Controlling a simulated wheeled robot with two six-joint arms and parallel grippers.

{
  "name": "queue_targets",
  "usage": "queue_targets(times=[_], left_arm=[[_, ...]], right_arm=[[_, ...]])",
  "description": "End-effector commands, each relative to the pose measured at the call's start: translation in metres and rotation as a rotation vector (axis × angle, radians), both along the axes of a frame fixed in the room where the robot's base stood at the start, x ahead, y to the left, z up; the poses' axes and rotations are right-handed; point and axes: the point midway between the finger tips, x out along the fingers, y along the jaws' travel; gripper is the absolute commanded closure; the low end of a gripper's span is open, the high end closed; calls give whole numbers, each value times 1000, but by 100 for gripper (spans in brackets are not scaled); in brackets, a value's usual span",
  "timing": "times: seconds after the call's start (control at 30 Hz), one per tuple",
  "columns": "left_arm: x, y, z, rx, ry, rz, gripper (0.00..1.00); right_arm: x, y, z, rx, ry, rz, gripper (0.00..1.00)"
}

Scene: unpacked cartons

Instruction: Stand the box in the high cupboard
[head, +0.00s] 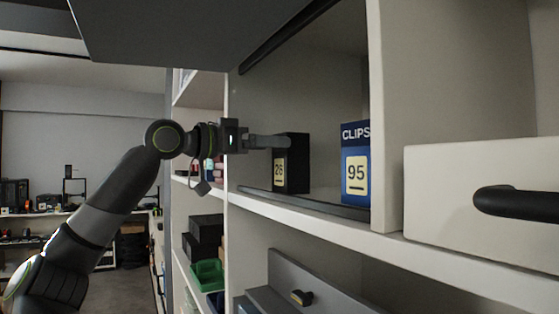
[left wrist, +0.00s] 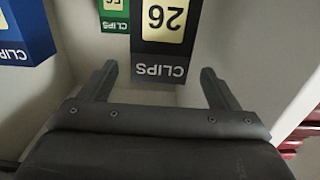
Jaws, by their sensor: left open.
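A black box marked 26 (head: 292,165) stands upright on the shelf of the open high cupboard (head: 300,207). In the left wrist view the black box (left wrist: 162,50) appears upside down, with its CLIPS lettering towards me. My left gripper (head: 284,142) is level with the upper part of the box. The left wrist view shows its fingers (left wrist: 160,82) spread apart, one to each side of the box's near end, with gaps between. Whether the tips reach past its front face is hard to tell. My right gripper is not in view.
A blue CLIPS box marked 95 (head: 356,165) stands to the right, near the cupboard's divider (head: 388,120). A green box (left wrist: 115,15) shows beside the black one in the wrist view. A raised dark panel (head: 180,30) hangs overhead. A white drawer front with a black handle (head: 515,203) is at right.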

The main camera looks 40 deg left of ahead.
Motion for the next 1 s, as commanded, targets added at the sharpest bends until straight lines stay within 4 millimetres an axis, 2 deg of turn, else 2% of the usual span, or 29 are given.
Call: queue_targets(times=[0.03,0.1,0.4,0.6,1.0], left_arm=[[-8,2,-5,1,-3,2,17],[-18,5,-5,0,-4,2,17],[-53,15,-2,0,-3,1,17],[-60,17,0,0,-1,-1,17],[-60,17,0,0,0,-1,17]], right_arm=[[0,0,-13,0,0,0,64],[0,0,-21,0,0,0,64],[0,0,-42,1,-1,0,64],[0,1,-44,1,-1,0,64],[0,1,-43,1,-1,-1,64]])
